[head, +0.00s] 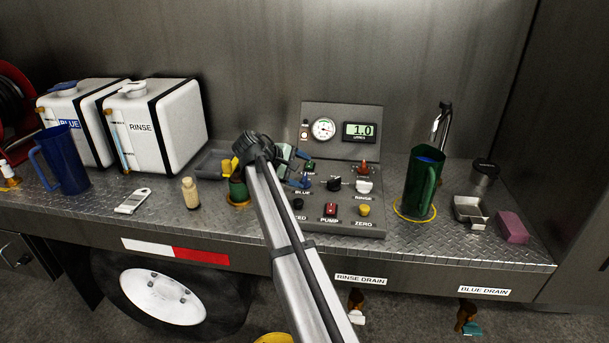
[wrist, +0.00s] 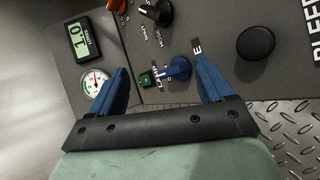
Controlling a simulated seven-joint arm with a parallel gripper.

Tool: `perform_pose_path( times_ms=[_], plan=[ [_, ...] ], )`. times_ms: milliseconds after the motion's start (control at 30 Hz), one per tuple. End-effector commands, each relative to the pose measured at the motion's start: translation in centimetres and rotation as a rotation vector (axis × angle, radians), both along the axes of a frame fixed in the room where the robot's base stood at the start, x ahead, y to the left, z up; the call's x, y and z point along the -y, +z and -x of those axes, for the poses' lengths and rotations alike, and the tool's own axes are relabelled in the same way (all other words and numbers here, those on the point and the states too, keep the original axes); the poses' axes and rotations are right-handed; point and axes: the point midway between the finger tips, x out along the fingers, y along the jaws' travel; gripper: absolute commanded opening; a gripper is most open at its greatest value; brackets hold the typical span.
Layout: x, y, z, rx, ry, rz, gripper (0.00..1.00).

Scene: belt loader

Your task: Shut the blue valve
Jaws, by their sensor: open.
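In the wrist view my gripper (wrist: 161,65) is open, with one blue finger on each side of the knob. The knob lies between the fingertips, nearer the right one. I cannot tell how far the fingertips are from the panel face.
A green knob (wrist: 146,79) sits close to the blue valve, and a black knob (wrist: 255,43) is to its right. The panel (head: 355,218) also carries a gauge, a 1.0 litre display and several other controls. A green jug (head: 422,185) stands right of it.

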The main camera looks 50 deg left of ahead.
Motion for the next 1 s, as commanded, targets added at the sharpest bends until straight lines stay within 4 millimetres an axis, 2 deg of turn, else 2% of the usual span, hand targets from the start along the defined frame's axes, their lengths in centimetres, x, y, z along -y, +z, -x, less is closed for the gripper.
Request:
perform_pose_path(
  times_ms=[33, 200, 400, 600, 767, 867, 1000],
  plan=[
    [0.4, 0.1, -2.8, -0.057, -0.008, 0.063, 0.81],
    [3.2, 0.2, -8.6, -0.263, 0.027, 0.249, 0.81],
    [5.3, 0.7, -12.3, -0.428, 0.092, 0.364, 0.81],
    [6.9, 1.3, -15.0, -0.55, 0.157, 0.427, 0.81],
    [7.1, 2.4, -16.0, -0.651, 0.223, 0.444, 0.81],
    [5.8, 3.3, -14.6, -0.69, 0.258, 0.413, 0.81],
    [3.2, 4.8, -11.8, -0.736, 0.293, 0.347, 0.81]
  ],
)
